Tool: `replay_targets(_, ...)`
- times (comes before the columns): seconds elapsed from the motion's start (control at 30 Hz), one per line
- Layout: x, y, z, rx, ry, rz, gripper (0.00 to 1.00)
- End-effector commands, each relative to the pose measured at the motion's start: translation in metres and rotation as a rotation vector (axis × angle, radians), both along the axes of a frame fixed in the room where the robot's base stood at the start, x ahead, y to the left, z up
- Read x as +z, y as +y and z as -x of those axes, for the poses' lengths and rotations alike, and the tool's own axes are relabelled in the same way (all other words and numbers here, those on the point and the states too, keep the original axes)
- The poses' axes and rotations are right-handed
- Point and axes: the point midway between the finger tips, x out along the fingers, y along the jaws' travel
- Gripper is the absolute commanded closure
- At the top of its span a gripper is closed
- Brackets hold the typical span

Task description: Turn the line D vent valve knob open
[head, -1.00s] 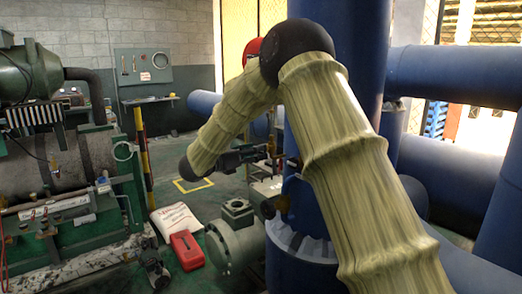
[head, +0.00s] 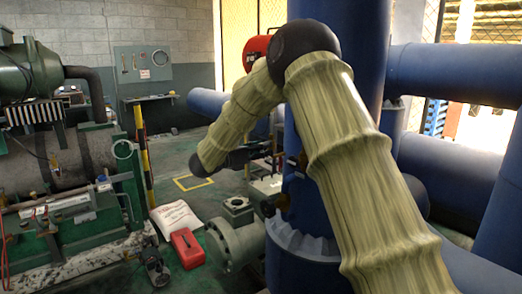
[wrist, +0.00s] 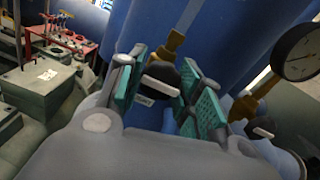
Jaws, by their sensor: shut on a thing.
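The black knob (wrist: 162,74) with a white bar on it sits between my gripper's teal pads in the wrist view, on a brass valve stem (wrist: 173,44) in front of a blue pipe. My gripper (wrist: 168,92) is shut on this knob, one pad on each side. A small pale tag (wrist: 145,100) shows just below the knob; its lettering is too small to read, so I cannot confirm the line letter. In the head view my arm reaches to the blue column (head: 300,215), and the knob is not clearly visible there.
A second brass valve with a black knob (wrist: 260,127) and a round gauge (wrist: 302,52) stand close on the right in the wrist view. A red case (head: 187,248) and a white sack (head: 176,219) lie on the floor. Large blue pipes (head: 455,75) crowd the right.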

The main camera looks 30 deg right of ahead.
Motion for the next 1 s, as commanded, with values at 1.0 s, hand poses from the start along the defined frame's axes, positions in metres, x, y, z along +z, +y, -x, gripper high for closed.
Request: replay_targets(1.0, 0.0003, 0.0009, 0.0003, 0.002, 0.657, 0.051, 0.89)
